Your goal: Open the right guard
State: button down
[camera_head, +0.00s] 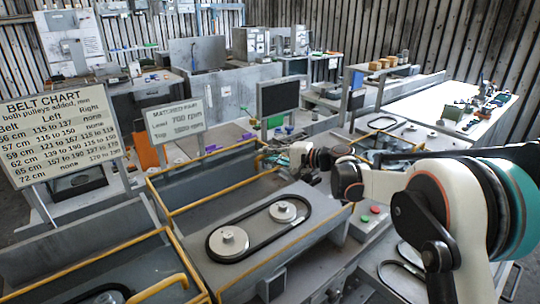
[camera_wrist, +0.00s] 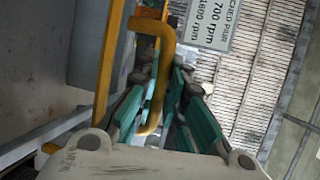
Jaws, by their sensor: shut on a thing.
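The right guard has a yellow frame (camera_head: 224,190) behind the exposed belt and two pulleys (camera_head: 256,224) in the head view. Its angle is hard to judge. In the wrist view, a bent yellow handle (camera_wrist: 168,52) stands beside a yellow frame bar (camera_wrist: 107,75) and passes between the teal-padded fingers of my gripper (camera_wrist: 164,88). My gripper is shut on this handle. In the head view, my arm reaches from the right to the far side of the belt housing; its fingers and the held handle are not clear there.
Another yellow-framed guard with a handle (camera_head: 158,288) is at lower left. A belt chart (camera_head: 62,135) and a matched-pair sign (camera_head: 177,120) stand behind the housings. A dark monitor (camera_head: 278,97) stands beyond my wrist. Green and red buttons (camera_head: 370,213) sit right of the belt.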

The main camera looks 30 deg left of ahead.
jog(key=c, duration=2)
grip_release()
jog(key=shift+a+r, duration=0.1)
jog(key=shift+o, duration=0.4)
jog(key=shift+w+a, duration=0.1)
jog(key=shift+a, duration=0.05)
jog(key=d+r, duration=0.2)
jog(key=d, duration=1)
